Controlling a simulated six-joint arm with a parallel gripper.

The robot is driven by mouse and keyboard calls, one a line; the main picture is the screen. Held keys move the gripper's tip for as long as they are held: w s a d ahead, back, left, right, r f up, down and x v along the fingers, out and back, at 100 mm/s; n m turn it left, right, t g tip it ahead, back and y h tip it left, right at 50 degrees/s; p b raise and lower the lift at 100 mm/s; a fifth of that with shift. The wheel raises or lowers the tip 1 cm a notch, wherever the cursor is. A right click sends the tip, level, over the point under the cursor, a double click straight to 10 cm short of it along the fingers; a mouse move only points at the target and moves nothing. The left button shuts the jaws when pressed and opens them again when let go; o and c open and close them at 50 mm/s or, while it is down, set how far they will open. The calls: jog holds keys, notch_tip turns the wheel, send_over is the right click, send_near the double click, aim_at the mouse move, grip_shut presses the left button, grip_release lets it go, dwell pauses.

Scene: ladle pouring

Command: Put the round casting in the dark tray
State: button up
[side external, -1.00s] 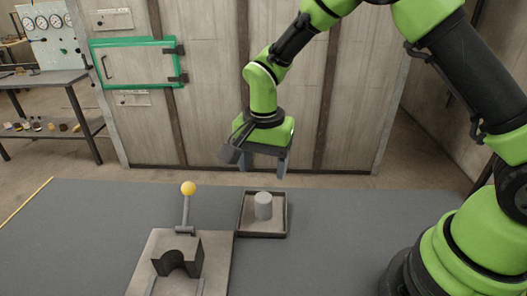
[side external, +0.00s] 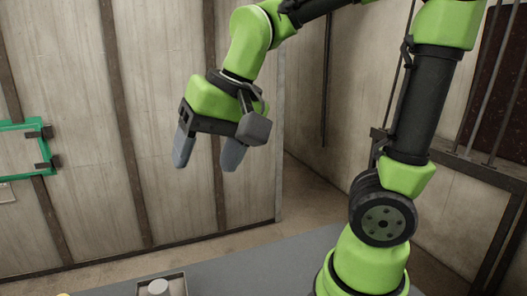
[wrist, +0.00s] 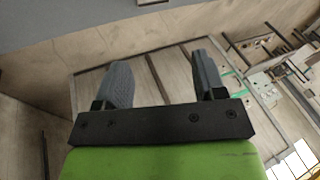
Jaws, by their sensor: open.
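The round casting (side external: 158,287) is a light grey cylinder. It stands inside the dark tray (side external: 181,284) at the bottom edge of the side view, which cuts off the lower part of both. My gripper (side external: 208,162) is open and empty, well above the table, with its two grey fingers apart and tilted. Clear space shows between it and the casting. In the wrist view my gripper (wrist: 160,65) also has its fingers spread with nothing between them.
The grey table (side external: 250,270) is bare to the right of the tray. A panelled wall (side external: 90,150) with a green-framed hatch (side external: 22,128) stands behind. A small yellow piece barely shows at the lower left edge.

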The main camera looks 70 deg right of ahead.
jog(key=s+r+n+t, duration=0.1)
jog(key=s+n+t, duration=0.1)
jog(key=s, duration=0.6)
jog(key=shift+d+n+t, duration=0.3)
jog(key=shift+d+n, duration=0.05)
jog(key=shift+n, duration=0.15)
dwell(0.4)
